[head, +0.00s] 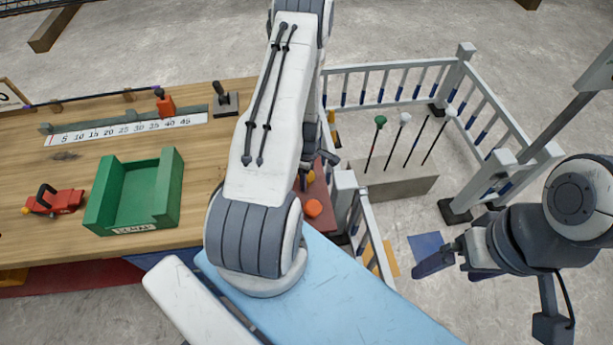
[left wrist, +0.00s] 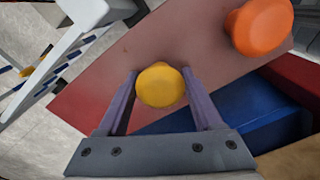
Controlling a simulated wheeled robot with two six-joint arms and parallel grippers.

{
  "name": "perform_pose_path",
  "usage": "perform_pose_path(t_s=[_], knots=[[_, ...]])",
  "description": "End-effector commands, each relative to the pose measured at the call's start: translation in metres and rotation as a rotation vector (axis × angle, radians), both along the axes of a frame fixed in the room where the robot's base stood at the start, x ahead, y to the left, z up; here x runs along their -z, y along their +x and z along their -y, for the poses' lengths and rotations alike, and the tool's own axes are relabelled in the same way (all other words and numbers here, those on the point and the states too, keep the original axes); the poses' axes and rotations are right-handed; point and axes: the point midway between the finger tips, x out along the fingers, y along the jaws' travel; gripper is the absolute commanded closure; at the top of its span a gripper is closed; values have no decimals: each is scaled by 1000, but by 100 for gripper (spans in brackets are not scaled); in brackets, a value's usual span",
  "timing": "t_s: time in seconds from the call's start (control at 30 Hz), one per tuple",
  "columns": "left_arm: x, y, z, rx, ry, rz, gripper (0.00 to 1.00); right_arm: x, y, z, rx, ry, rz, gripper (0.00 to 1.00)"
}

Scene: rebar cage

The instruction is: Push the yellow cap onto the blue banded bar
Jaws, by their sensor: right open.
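The yellow cap (left wrist: 160,85) stands over a dull red board in the left wrist view, between the two fingertips of my left gripper (left wrist: 160,78). Both fingertips appear to touch its sides. In the head view my left arm mostly hides this gripper (head: 316,170). Several thin upright bars stand in a concrete block (head: 395,185) in the head view; one carries a green cap and others carry pale caps. One bar (head: 416,140) has a bare top; its band colour is too small to tell. My right gripper (head: 440,262) is open and empty, low at the right.
An orange cap (head: 313,208) sits on the red board near the left gripper. A pale railing with blue-banded rods (head: 402,82) surrounds the block. The wooden bench (head: 60,170) at left holds a green bin (head: 176,190) and a red tool (head: 55,201).

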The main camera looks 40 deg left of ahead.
Motion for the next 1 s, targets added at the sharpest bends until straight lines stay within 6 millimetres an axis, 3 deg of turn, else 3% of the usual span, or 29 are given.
perform_pose_path(t_s=[0.03,0.1,0.13,0.57,0.83,1.0], knots=[[0,0,0,0,0,0,57,0,0,0,0,0,0,3],[0,0,0,0,0,0,83,0,0,0,0,0,0,3],[0,0,0,0,0,0,87,0,0,0,0,0,0,3],[-6,0,0,0,0,0,87,0,0,0,0,0,0,3],[-41,1,-1,0,3,4,87,5,0,0,0,0,0,3],[-61,34,19,8,3,5,87,13,0,0,0,0,0,3]])
